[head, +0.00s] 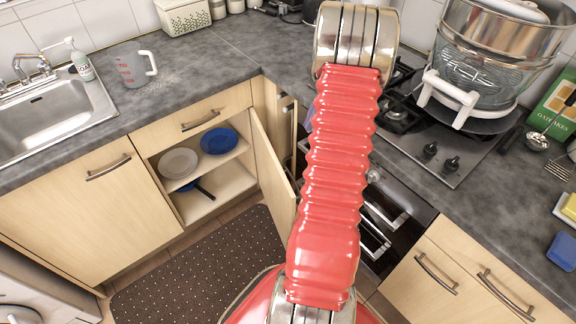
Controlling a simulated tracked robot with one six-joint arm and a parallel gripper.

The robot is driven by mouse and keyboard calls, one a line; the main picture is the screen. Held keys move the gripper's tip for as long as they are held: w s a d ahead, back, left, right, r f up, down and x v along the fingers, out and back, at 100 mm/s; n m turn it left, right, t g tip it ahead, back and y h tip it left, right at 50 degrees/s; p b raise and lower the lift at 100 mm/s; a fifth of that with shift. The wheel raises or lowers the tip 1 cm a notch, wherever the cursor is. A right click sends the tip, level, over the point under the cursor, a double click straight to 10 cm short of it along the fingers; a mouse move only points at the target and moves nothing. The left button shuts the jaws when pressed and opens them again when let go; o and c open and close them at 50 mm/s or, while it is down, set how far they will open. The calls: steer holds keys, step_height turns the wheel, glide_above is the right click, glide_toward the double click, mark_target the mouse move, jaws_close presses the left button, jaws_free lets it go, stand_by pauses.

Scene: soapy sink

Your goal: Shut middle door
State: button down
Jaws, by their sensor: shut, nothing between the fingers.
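The middle door (272,167) is light wood and stands open, swung out from the right side of its cabinet. The cabinet's shelf (225,158) is exposed, with a white plate (179,163) and a blue bowl (219,140) on it. A dark pan shows partly on the level below. My red ribbed arm rises through the middle of the view, just right of the door, and may hide part of its near edge. My gripper is not in view.
A drawer (196,115) above the opening is closed, as is the left cabinet door (88,207). The oven (375,222) is to the right, partly behind my arm. A dark dotted mat (196,272) covers the floor before the cabinets.

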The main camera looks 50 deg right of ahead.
steer(key=x, duration=2)
steer(key=shift+w+a, duration=0.15)
